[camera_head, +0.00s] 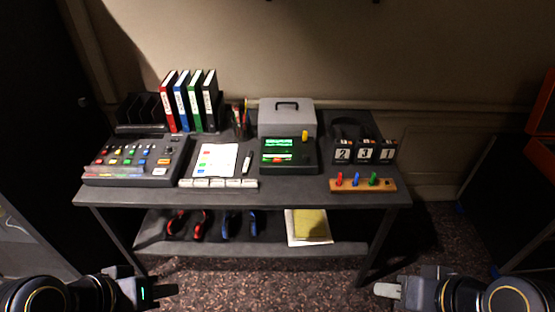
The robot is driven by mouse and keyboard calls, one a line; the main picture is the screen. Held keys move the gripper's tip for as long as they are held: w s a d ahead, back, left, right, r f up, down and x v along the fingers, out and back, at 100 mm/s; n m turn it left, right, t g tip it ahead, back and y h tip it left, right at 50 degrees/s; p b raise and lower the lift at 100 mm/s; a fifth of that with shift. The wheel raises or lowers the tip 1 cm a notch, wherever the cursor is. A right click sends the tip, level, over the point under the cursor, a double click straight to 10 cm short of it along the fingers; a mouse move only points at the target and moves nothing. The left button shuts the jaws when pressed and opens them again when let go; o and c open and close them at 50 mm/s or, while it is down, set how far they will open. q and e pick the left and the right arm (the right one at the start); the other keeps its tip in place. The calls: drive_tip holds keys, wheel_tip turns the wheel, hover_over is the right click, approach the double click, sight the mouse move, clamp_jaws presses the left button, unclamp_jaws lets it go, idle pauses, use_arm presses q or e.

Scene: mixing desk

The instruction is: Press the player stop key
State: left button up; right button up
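A dark player-like device (289,158) with a lit green display stands on the desk right of centre. It has a red key (278,160) on its front face and a yellow piece (305,136) at its upper right. Labels on its keys are too small to read, so I cannot tell which is the stop key. My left gripper (165,291) is low at the left, in front of the desk and well away from the device. My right gripper (384,290) is low at the right, also apart from everything. I cannot tell whether either is open.
A mixing console (137,171) with coloured buttons is at the desk's left. Beside it are a paper sheet (214,160) and a white strip of blocks (218,183). A grey case (287,118) stands behind the device. Number blocks (365,151) and a wooden pegged bar (385,185) are right.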

use_arm(q)
clamp_jaws()
idle(1.4)
